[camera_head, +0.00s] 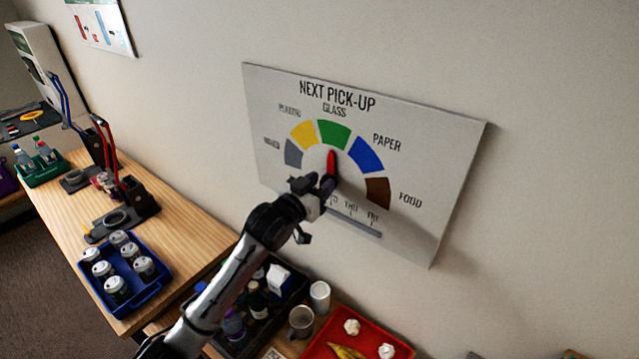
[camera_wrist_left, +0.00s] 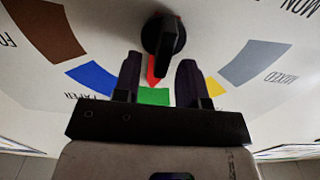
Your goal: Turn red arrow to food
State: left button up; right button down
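The red arrow (camera_head: 331,161) on the white wall board points up at the green glass segment (camera_head: 334,134). The brown food segment (camera_head: 377,192) is at the lower right of the dial, past the blue paper segment (camera_head: 366,154). My left gripper (camera_head: 313,184) is at the arrow's base and partly hides the knob in the head view. In the left wrist view, the black knob (camera_wrist_left: 165,38) has the red arrow (camera_wrist_left: 154,70) below it, pointing at green. The left gripper's fingers (camera_wrist_left: 159,72) are apart, one on each side of the arrow. My right gripper is not in view.
Below the board are a dark crate (camera_head: 236,345), a white cup (camera_head: 320,295), a grey mug (camera_head: 301,321) and a red tray (camera_head: 372,334). The wall right of the board is clear.

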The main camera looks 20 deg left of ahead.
pick_arm(q)
jog(key=shift+c, duration=0.3)
grip_shut()
dwell(0.3)
